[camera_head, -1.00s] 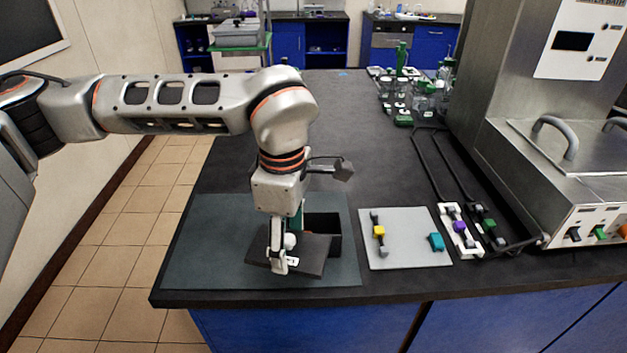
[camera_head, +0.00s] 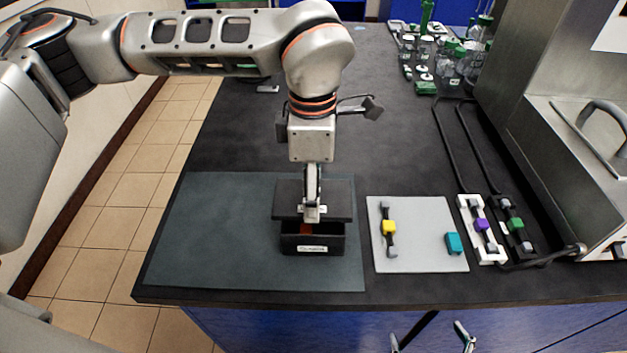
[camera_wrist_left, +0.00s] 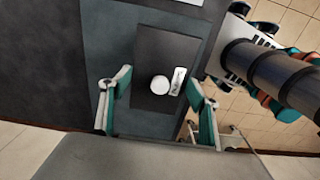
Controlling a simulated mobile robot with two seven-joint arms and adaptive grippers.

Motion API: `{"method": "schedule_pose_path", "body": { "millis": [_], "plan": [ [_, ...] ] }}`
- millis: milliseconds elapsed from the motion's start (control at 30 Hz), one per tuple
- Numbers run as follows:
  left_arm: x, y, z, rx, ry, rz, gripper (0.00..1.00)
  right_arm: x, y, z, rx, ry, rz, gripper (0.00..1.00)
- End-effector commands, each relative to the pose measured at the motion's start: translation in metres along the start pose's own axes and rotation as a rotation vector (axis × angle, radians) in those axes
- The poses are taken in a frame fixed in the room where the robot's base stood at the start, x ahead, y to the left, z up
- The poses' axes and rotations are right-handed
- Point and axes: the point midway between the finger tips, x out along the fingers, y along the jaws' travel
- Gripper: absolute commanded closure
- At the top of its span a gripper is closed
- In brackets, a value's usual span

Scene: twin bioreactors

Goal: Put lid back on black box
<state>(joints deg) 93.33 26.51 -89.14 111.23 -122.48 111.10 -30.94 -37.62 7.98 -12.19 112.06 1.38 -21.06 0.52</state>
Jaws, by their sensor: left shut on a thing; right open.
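The black box (camera_head: 313,244) stands on the dark teal mat, with a white label on its front and its front part uncovered. Its flat dark lid (camera_head: 286,200) is above the rear of the box; whether it touches the rim cannot be told. My left gripper (camera_head: 312,208) is shut on the lid from above. In the left wrist view its fingers (camera_wrist_left: 160,88) flank the lid's white round knob (camera_wrist_left: 160,85), with a small white label beside it; the contact is unclear there. My right gripper (camera_head: 432,338) is open and empty at the bottom edge, before the counter.
A pale grey plate (camera_head: 419,262) with a yellow-marked piece and a teal block lies right of the box. White and black holders (camera_head: 483,232) follow. A steel apparatus (camera_head: 545,120) stands at the right. The mat (camera_head: 205,240) left of the box is clear.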

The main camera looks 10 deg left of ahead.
Motion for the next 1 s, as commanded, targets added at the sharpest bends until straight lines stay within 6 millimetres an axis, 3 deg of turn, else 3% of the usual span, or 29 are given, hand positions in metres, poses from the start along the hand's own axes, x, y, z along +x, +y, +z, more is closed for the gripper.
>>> {"method": "schedule_pose_path", "body": {
  "millis": [500, 1000],
  "plan": [
    [0.047, 0.000, 0.000, -0.001, 0.001, -0.001, 0.61, 0.016, -0.002, 0.017, 0.000, 0.009, 0.001, 0.00],
    [0.051, 0.000, 0.000, 0.000, 0.000, 0.000, 0.61, 0.018, -0.002, 0.021, 0.001, 0.005, 0.001, 0.00]
  ]
}}
